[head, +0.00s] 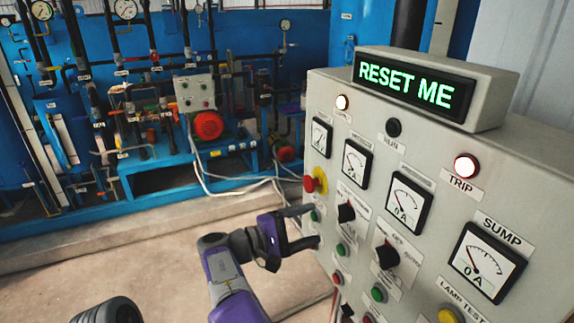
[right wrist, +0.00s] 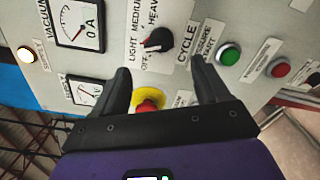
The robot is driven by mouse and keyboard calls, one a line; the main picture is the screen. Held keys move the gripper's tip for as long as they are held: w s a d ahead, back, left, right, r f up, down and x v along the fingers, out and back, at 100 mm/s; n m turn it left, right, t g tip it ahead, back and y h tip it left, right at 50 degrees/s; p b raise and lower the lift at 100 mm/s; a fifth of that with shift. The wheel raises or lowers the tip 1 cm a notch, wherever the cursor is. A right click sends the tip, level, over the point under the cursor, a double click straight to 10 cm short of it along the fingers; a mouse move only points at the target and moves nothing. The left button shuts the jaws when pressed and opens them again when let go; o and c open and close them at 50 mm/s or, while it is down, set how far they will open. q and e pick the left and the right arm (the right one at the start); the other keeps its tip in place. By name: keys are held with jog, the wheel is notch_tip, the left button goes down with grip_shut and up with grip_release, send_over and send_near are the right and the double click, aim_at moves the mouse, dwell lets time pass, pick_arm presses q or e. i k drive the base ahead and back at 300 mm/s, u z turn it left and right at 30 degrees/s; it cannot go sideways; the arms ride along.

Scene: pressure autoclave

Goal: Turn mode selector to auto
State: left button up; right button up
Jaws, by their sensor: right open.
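The grey control panel (head: 345,110) fills the right of the head view. A black selector knob (head: 387,255) on it has a label that seems to include OFF and AUTO; its pointer is too small to read. A second black knob (head: 346,212) sits to its left; in the right wrist view the cycle knob (right wrist: 158,40) is labelled light, medium and heavy. My right gripper (head: 312,225) is open and empty at the panel's left part, left of both knobs. In the right wrist view its fingers (right wrist: 162,82) straddle the area below the cycle knob.
A red emergency stop (head: 315,181) with a yellow collar sits close above the right gripper. Green button (head: 378,293) and gauges surround the knobs. A display (head: 415,88) on top reads RESET ME, and the trip lamp (head: 467,167) glows. Floor on the left is clear.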

aim_at(387, 257)
jog(key=k, duration=1)
